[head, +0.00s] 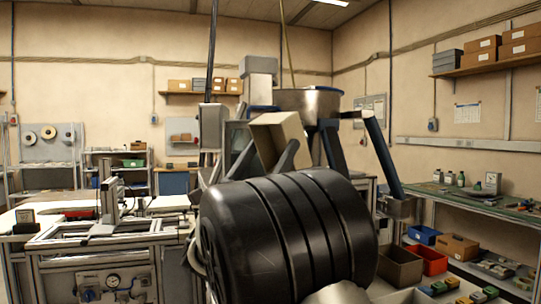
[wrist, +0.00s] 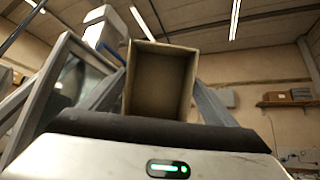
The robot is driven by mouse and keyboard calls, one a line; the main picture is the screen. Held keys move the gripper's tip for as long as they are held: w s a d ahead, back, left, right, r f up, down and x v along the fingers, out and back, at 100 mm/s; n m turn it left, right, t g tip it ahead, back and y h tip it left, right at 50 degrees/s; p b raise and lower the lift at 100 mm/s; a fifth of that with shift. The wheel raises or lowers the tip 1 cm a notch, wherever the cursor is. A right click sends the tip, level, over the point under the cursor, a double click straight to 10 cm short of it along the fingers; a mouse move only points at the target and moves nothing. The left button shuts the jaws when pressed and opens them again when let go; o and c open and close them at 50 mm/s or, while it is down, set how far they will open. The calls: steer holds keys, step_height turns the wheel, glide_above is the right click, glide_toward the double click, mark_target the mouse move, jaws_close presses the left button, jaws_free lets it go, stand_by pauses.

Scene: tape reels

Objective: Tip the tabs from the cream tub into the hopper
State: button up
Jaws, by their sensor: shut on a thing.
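The cream tub (head: 270,140) is held up in the air and tilted, in the middle of the head view. My gripper (head: 266,157) is shut on it, with a grey finger on either side. In the wrist view, the tub (wrist: 188,85) stands between the two fingers and its open mouth faces the camera. Its inside is in shade, and I can make out no tabs there. The hopper (head: 310,103), a round steel bowl, is just right of the tub and behind it in the head view. The hopper's inside is hidden from this angle.
A workbench with a metal fixture (head: 108,205) is at left. At right, a green-topped bench (head: 470,200) holds small bottles. Below are a blue bin (head: 424,235), a red bin (head: 432,263) and a brown box (head: 458,247). Upright posts stand close around the hopper.

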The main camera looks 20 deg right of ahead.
mark_target(267, 121)
steer(key=r+g+y+p, duration=0.1)
steer(key=g+y+p, duration=0.2)
steer(key=y+p, duration=0.3)
steer(key=r+g+y+p, duration=0.2)
steer(key=y+p, duration=0.4)
steer(key=p, duration=0.4)
steer(key=r+g+y+p, duration=0.1)
steer(key=g+y+p, duration=0.4)
steer(key=p, duration=0.3)
steer(key=shift+w+d+r+y, duration=0.15)
steer(key=shift+r+y, duration=0.25)
steer(key=shift+y, duration=0.5)
steer(key=shift+r+g+y, duration=0.1)
steer(key=shift+g+y, duration=0.3)
steer(key=shift+y, duration=0.4)
steer(key=shift+s, duration=0.25)
